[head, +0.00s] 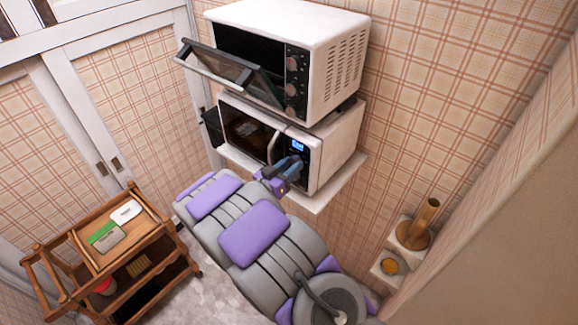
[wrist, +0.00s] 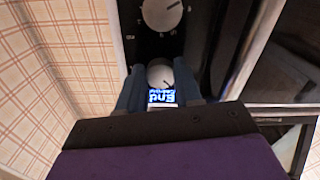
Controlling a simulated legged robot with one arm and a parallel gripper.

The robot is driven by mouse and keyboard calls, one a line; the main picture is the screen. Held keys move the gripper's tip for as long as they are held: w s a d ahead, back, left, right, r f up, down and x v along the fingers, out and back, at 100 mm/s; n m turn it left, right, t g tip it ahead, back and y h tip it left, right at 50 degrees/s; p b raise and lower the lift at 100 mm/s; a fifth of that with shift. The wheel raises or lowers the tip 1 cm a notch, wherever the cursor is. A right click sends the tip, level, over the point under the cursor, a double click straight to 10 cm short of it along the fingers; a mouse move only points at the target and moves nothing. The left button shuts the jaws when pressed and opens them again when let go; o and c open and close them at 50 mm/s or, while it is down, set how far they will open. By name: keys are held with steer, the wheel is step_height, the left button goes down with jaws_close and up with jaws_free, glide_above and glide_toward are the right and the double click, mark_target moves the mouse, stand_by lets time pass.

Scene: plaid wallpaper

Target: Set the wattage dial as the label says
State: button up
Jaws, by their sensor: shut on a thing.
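The white microwave (head: 345,140) stands on a wall shelf, its blue display (head: 298,146) lit. My gripper (head: 290,166) is at its control panel, just below the display. A second dial (wrist: 161,14) sits farther along the panel, free of the fingers. I cannot read which dial is the wattage one. A white packet (head: 126,212) and a green-and-grey packet (head: 106,237) lie on the cart; any label text is too small to read.
A toaster oven (head: 335,55) stands above the microwave, its glass door (head: 228,75) hanging open. A wooden cart (head: 85,265) stands at the lower left.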

steer(key=shift+a, duration=0.1)
steer(key=shift+c, duration=1.1)
